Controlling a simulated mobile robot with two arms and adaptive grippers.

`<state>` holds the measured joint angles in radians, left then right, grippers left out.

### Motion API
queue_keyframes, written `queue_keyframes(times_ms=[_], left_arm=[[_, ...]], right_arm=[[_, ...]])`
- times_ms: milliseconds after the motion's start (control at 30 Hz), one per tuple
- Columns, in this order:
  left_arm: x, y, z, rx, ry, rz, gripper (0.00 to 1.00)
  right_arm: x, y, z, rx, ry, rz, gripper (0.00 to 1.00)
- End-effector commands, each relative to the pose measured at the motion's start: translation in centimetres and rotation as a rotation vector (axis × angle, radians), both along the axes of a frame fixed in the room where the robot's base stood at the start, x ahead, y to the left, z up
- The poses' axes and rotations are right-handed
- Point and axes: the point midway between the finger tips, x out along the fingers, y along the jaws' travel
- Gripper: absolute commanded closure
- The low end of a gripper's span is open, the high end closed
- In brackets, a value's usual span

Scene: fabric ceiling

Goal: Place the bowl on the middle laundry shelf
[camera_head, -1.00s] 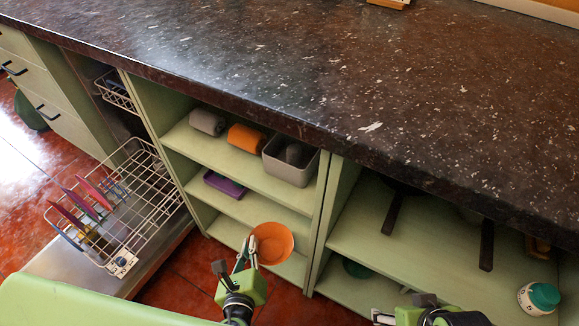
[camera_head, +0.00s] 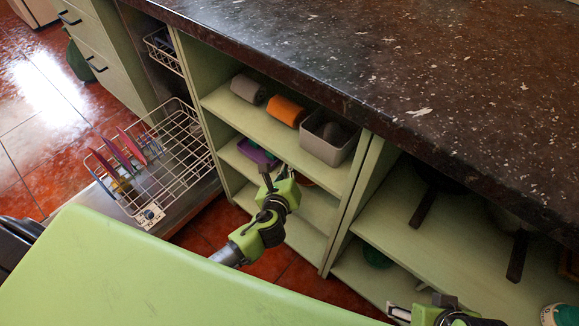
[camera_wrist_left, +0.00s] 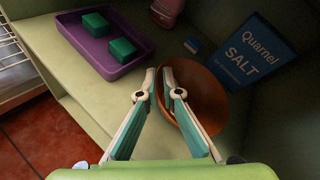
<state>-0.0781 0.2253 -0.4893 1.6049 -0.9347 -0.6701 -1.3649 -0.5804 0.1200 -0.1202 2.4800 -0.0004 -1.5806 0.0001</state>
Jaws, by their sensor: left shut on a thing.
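The orange-brown bowl (camera_wrist_left: 203,98) is in the left wrist view, its rim pinched between the fingertips of my left gripper (camera_wrist_left: 158,78). In the head view my left gripper (camera_head: 283,188) reaches into the open cabinet at the middle shelf (camera_head: 322,208), and only a sliver of the bowl (camera_head: 304,180) shows beside it. The bowl is over the shelf that has the purple tray (camera_wrist_left: 100,45); whether it touches the shelf I cannot tell.
The purple tray holds green sponges (camera_wrist_left: 122,49). A blue salt box (camera_wrist_left: 248,55) stands right of the bowl. The shelf above holds a grey roll (camera_head: 248,88), an orange roll (camera_head: 286,110) and a grey bin (camera_head: 326,140). A pulled-out wire dish rack (camera_head: 165,165) is at left.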

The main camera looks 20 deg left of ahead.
Motion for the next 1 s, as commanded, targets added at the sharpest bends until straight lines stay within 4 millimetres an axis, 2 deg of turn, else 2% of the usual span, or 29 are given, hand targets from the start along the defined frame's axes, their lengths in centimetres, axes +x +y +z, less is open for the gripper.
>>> queue_keyframes(times_ms=[33, 100, 133, 200, 667, 700, 733, 1000], left_arm=[[1.1, 0.2, 0.1, -0.002, -0.005, 0.001, 1.0], [2.0, 0.3, -0.2, 0.0, -0.002, 0.001, 1.0], [1.7, 0.3, -1.1, -0.001, 0.001, 0.001, 1.0], [1.6, 0.2, -1.6, -0.002, 0.001, 0.0, 1.0], [1.6, 0.2, -1.7, -0.002, -0.001, 0.0, 1.0], [1.6, 0.2, -1.7, -0.001, 0.001, 0.0, 0.84], [1.6, 0.2, -1.7, -0.001, 0.001, 0.0, 0.77], [1.6, 0.3, -1.7, -0.001, 0.001, 0.0, 0.77]], right_arm=[[0.0, 0.0, -0.3, 0.0, 0.0, 0.0, 0.34], [0.0, 0.0, -0.6, 0.0, 0.0, 0.0, 0.34], [0.0, 0.0, -1.1, 0.0, -0.001, 0.0, 0.34], [0.0, 0.0, -1.3, 0.0, 0.0, 0.0, 0.34], [0.4, 0.1, -1.2, 0.003, -0.016, 0.002, 0.34], [0.5, 0.1, -1.1, 0.004, -0.023, 0.002, 0.34], [0.6, 0.1, -1.1, 0.005, -0.024, 0.002, 0.34], [0.5, 0.1, -1.1, 0.004, -0.022, 0.002, 0.34]])
